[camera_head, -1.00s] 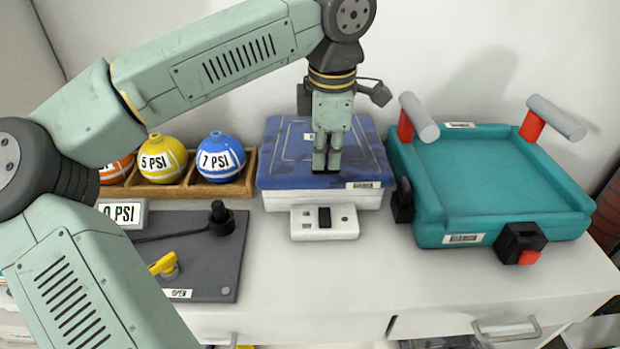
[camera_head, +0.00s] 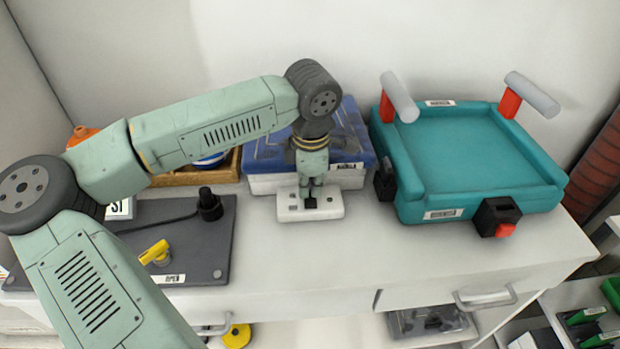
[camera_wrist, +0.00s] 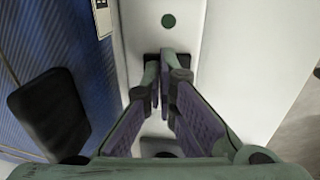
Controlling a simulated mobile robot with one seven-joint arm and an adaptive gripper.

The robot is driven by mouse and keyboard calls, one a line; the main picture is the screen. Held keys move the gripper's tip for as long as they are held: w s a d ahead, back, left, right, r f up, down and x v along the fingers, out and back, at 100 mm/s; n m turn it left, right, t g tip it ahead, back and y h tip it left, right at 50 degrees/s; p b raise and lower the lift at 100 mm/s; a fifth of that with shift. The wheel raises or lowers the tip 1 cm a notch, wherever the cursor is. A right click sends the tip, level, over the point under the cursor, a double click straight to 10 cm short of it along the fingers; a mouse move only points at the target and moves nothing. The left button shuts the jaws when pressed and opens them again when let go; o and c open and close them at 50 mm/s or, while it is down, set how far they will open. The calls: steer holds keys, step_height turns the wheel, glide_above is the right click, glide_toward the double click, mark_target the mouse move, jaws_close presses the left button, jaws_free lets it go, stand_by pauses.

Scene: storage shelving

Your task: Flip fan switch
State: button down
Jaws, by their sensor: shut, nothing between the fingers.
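The white switch box (camera_head: 328,209) lies on the table in front of the blue-topped white box (camera_head: 348,172). My gripper (camera_head: 310,203) is shut, points down and has its fingertips at the switch box's black rocker, which they largely cover. I cannot tell whether they press it or which way it is tipped. In the wrist view the shut fingers (camera_wrist: 166,56) are over the white face of the switch box (camera_wrist: 185,38), near a dark green dot (camera_wrist: 168,20). Nothing shows between the fingertips.
A teal tray (camera_head: 480,150) with grey handles stands to the right. A grey panel (camera_head: 205,240) with a yellow valve handle (camera_head: 155,253) and a black knob (camera_head: 209,205) lies to the left. A wooden rack (camera_head: 190,177) is behind it. The table in front of the switch box is clear.

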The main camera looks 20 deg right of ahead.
steer(key=shift+w+d+f+g+b, duration=0.1)
steer(key=shift+w+f+g+b, duration=0.2)
steer(key=shift+f+g+b, duration=0.55)
steer(key=shift+w+r+t+b, duration=0.1)
steer(key=shift+r+t+b, duration=0.15)
steer(key=shift+b, duration=0.65)
